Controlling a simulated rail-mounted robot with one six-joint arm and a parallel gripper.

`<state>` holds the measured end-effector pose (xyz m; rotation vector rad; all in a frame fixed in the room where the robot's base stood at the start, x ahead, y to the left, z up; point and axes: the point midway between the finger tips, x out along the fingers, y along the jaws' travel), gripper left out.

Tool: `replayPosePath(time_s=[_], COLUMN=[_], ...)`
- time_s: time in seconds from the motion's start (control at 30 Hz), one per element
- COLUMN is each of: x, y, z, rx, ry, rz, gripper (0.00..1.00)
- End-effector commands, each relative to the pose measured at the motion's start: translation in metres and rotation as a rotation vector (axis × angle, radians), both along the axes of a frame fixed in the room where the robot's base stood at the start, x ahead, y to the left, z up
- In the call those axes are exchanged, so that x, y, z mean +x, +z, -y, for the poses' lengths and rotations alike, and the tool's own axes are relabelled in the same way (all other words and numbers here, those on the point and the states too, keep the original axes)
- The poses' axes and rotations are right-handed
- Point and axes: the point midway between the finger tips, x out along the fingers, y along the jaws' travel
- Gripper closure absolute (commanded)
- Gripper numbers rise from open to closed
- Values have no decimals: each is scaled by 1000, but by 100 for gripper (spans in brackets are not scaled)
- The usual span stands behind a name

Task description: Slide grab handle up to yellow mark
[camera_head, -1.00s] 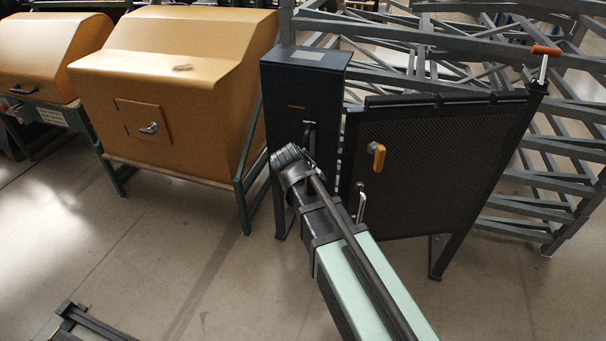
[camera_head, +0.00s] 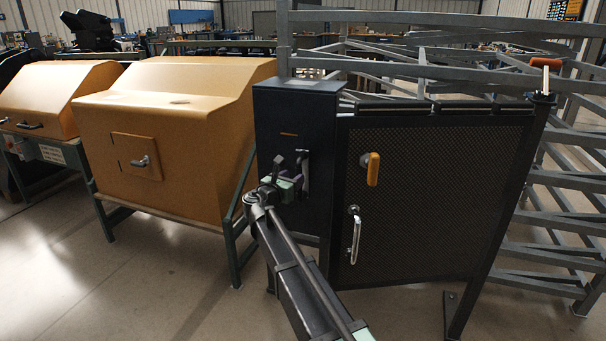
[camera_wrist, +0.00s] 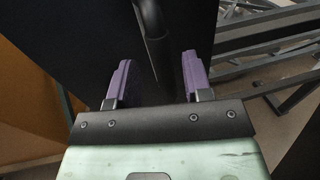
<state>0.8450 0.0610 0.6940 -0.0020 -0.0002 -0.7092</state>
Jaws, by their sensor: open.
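The dark grab handle (camera_head: 305,172) stands upright on the front of the dark narrow cabinet (camera_head: 297,105). The mark is not visible in the wrist view.
A dark mesh panel (camera_head: 430,190) with a yellow handle (camera_head: 373,169) and a silver lever (camera_head: 355,238) stands right of the cabinet. An orange machine housing (camera_head: 185,130) stands on the left. Grey metal racks (camera_head: 560,190) are behind. The floor (camera_head: 150,290) at front left is clear.

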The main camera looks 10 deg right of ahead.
Motion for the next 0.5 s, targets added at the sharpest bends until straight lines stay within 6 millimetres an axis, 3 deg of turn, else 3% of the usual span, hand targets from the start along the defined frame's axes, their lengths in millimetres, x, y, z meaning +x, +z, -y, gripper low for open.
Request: replayPosePath(time_s=[0.2,0.5], x=[36,43], y=[0,0], z=[30,38], rx=[1,2], ry=[-2,-1], rz=[0,1], gripper=[54,54])
